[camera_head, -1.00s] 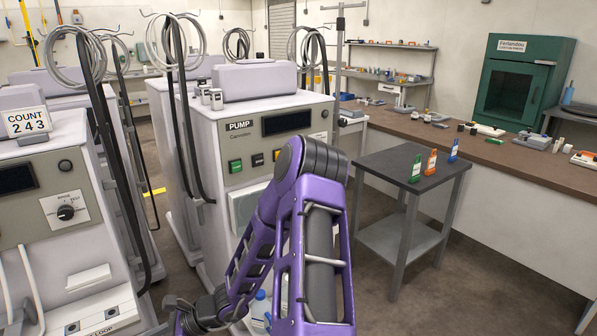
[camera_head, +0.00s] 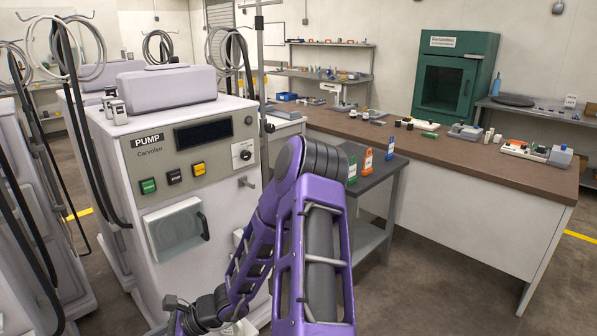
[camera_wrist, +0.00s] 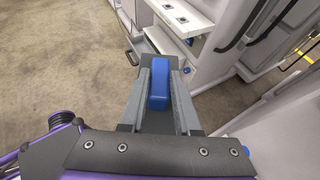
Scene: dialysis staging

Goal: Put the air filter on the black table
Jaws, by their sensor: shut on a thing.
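My gripper (camera_wrist: 158,64) is shut on a small blue block-like thing (camera_wrist: 158,90), held between its two grey fingers in the wrist view. No label shows on it, so I cannot tell whether it is the air filter. The black table (camera_head: 376,180) is a small dark-topped stand right of my purple arm in the head view, partly hidden by the arm. On its top stand a green item (camera_head: 352,170), an orange item (camera_head: 368,161) and a blue item (camera_head: 390,147). My gripper's fingers are not clear in the head view.
A pump machine (camera_head: 180,160) stands close on the left. A long brown-topped workbench (camera_head: 470,160) runs behind the black table, with a green cabinet (camera_head: 452,80) beyond. Open floor (camera_head: 450,270) lies at the front right.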

